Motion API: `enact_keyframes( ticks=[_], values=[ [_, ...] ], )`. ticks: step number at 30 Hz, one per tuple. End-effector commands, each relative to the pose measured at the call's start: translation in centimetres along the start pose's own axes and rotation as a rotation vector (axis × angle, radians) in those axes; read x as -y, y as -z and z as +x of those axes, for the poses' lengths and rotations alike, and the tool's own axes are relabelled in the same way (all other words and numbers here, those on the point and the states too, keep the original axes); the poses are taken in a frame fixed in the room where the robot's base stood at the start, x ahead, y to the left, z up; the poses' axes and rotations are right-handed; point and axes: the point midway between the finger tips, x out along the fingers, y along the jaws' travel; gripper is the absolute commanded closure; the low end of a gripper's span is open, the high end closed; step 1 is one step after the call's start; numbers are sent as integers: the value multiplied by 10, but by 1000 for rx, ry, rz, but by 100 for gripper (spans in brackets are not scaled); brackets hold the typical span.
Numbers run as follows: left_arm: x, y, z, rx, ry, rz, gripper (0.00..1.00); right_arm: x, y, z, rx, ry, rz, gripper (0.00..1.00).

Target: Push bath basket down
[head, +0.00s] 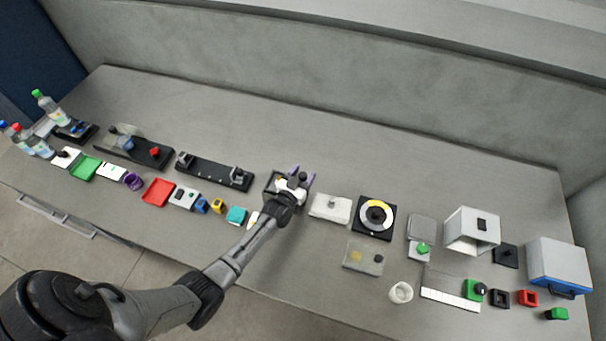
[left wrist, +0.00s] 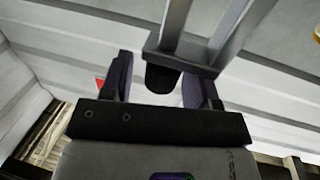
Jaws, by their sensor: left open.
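My left gripper (head: 301,174) is over the bath, near the middle of the table. Its two purple-padded fingers are spread. The bath (head: 270,184) is a small box with a dark edge and a pale inside, largely hidden by my gripper and wrist. In the left wrist view, a grey metal bar frame (left wrist: 180,42) with a dark rounded knob (left wrist: 162,78) shows close to the open fingers (left wrist: 158,90). It looks like the basket's handle. The knob appears between the fingers; I cannot tell whether they touch it. The basket's body and its height are hidden. My right gripper is not in view.
A white plate with a knob (head: 330,207) and a black-based dial (head: 375,217) stand just right of the bath. A long black rail fixture (head: 213,171) lies to its left. Small parts line the front edge. The table behind the bath is clear.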

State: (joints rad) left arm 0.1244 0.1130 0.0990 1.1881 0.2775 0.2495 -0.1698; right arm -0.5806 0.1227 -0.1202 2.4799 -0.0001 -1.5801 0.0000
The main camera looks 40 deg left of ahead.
Motion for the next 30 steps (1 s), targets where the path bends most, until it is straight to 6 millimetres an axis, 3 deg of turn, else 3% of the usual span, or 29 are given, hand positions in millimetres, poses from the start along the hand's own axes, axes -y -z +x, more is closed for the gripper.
enact_keyframes(
  ticks=[5,22,30],
  values=[
    [0,0,0,0,0,0,45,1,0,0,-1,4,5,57],
    [0,0,0,0,0,0,100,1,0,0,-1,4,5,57],
    [0,-2,0,0,0,0,100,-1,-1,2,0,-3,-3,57]
  ],
)
